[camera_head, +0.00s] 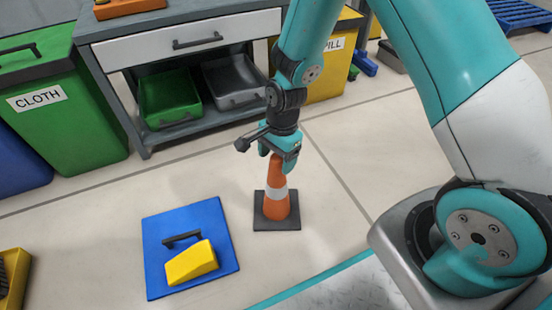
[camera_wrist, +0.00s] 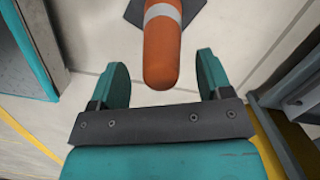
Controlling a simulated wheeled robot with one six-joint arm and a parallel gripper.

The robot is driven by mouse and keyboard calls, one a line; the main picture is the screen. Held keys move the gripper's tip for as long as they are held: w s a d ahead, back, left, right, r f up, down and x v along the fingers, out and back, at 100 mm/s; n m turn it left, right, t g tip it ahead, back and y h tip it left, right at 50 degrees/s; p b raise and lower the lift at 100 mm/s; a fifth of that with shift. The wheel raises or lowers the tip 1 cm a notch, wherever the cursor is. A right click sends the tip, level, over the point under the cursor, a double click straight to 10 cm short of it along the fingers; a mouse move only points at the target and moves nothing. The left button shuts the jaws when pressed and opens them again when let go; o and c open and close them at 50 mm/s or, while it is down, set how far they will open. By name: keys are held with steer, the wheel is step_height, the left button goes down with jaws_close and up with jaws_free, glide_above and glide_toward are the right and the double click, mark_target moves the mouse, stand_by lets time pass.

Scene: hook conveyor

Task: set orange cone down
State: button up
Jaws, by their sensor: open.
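The orange cone (camera_head: 275,200) with a white band stands upright on the floor on its dark square base, below my gripper (camera_head: 277,158). In the wrist view the cone (camera_wrist: 161,50) shows its rounded top between and just beyond the two teal fingers of my gripper (camera_wrist: 160,75). The fingers are apart, with a gap on each side of the cone. The cone's base is partly cut off at the top edge of the wrist view.
A grey workbench (camera_head: 145,130) and a green CLOTH bin (camera_head: 75,130) stand behind. The floor (camera_head: 345,215) right of the cone is clear.

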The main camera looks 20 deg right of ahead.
steer(key=r+p, duration=0.1)
steer(key=r, duration=0.2)
steer(key=r+p, duration=0.2)
steer(key=r, duration=0.1)
steer(key=d+r+p, duration=0.1)
steer(key=r+p, duration=0.1)
steer(key=r, duration=0.1)
steer(key=shift+w+d+r, duration=0.1)
steer(key=shift+w, duration=0.15)
steer(key=s+a+r+n+y, duration=0.1)
steer(key=s+a+r+n, duration=0.15)
steer(key=r, duration=0.35)
steer(key=s+a+r+n, duration=0.1)
steer(key=s+r+n, duration=0.1)
steer(key=r+n, duration=0.25)
steer(key=s+a+r+n+y, duration=0.1)
steer(key=s+r+n, duration=0.2)
steer(key=r, duration=0.3)
steer(key=s+a+r+n, duration=0.1)
steer(key=s+r+n, duration=0.7)
steer(key=s+n, duration=0.2)
steer(key=shift+s+n+t+y, duration=0.3)
steer(key=shift+s, duration=0.5)
steer(key=shift+a, duration=0.1)
step_height(320, 180, up, 49)
steer(key=p, duration=4.8)
steer(key=shift+f+p, duration=0.15)
steer(key=shift+p, duration=0.15)
